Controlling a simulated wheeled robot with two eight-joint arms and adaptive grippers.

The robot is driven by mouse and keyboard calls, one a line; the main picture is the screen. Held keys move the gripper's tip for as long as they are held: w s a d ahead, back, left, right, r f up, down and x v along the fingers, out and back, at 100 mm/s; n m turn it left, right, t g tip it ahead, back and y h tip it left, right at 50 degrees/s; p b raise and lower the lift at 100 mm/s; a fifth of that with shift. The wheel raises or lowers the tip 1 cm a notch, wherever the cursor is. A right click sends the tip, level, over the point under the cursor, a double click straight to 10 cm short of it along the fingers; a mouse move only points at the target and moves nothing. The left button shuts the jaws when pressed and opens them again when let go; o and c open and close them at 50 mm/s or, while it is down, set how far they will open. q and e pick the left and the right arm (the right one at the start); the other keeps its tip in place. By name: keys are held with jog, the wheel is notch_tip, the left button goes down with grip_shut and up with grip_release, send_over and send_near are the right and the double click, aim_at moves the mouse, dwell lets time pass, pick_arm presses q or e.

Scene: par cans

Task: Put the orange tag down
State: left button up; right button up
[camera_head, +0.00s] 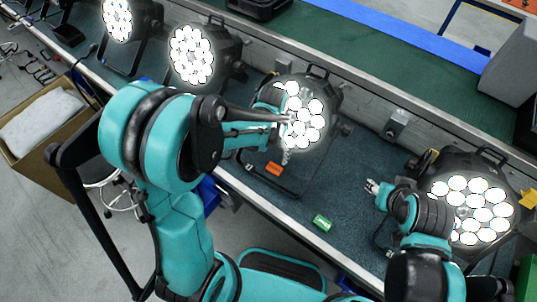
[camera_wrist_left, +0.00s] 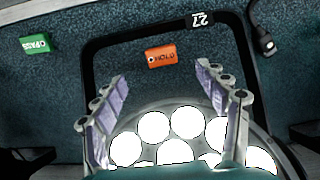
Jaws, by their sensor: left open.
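The orange tag (camera_head: 274,169) lies on the dark bench mat, in front of a lit par can (camera_head: 313,112). In the left wrist view the orange tag (camera_wrist_left: 160,56) reads "HOLD" and lies inside the par can's black yoke frame. My left gripper (camera_head: 287,136) is over that par can; its two fingers (camera_wrist_left: 165,95) are spread apart with nothing between them, and the tag lies beyond their tips. My right gripper (camera_head: 373,187) is above the bench at the right, beside another par can; its jaws are too small to judge.
A green tag (camera_head: 321,223) lies near the bench's front edge; it reads "PASS" in the left wrist view (camera_wrist_left: 36,44). More lit par cans (camera_head: 190,54) stand along the bench (camera_head: 345,180). A cardboard box (camera_head: 45,130) stands at the left. A cable plug (camera_wrist_left: 266,42) lies outside the yoke.

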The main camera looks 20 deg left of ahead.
pick_arm(q)
jog(key=s+a+r+n+t, duration=0.3)
jog(key=s+r+t, duration=0.4)
jog(key=s+r, duration=0.3)
jog(key=shift+s+a+r, duration=0.2)
jog(key=shift+a+r, duration=0.35)
jog(key=shift+r, duration=1.45)
jog(key=shift+f, duration=0.1)
pick_arm(e)
jog(key=shift+d, duration=0.1)
